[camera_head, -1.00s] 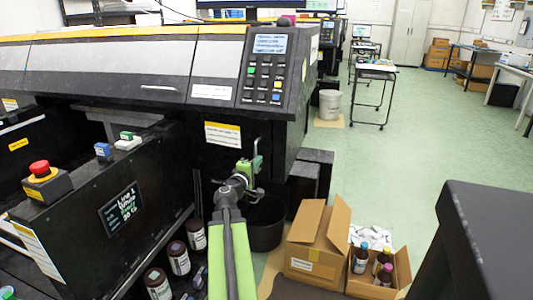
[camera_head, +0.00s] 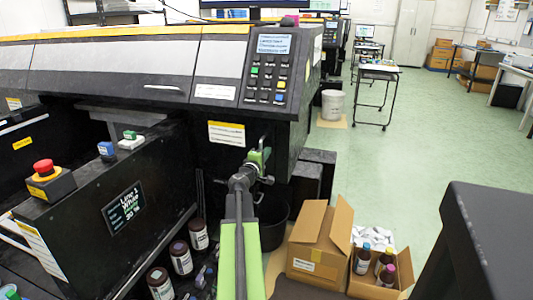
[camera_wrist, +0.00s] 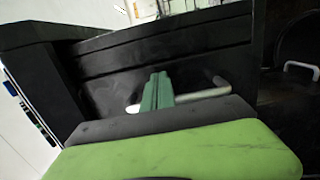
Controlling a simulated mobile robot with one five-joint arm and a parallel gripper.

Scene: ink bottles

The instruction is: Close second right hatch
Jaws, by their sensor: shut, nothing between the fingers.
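In the wrist view a black panel (camera_wrist: 105,85) with a pale bar handle (camera_wrist: 205,93) fills the middle. It looks like a hatch, but I cannot tell whether it is the second right one, or how far open it is. My gripper (camera_wrist: 158,88) has its green fingers together, overlapping the handle in the picture. I cannot tell whether they touch it. In the head view my gripper (camera_head: 262,155) is in front of the black lower front of the machine (camera_head: 225,160), below its keypad.
Another pale handle (camera_wrist: 300,68) shows at the wrist view's right edge. Brown bottles (camera_head: 180,258) stand at lower left. A black bin (camera_head: 270,218), an open cardboard box (camera_head: 315,240) and a box of bottles (camera_head: 366,275) stand right of my arm.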

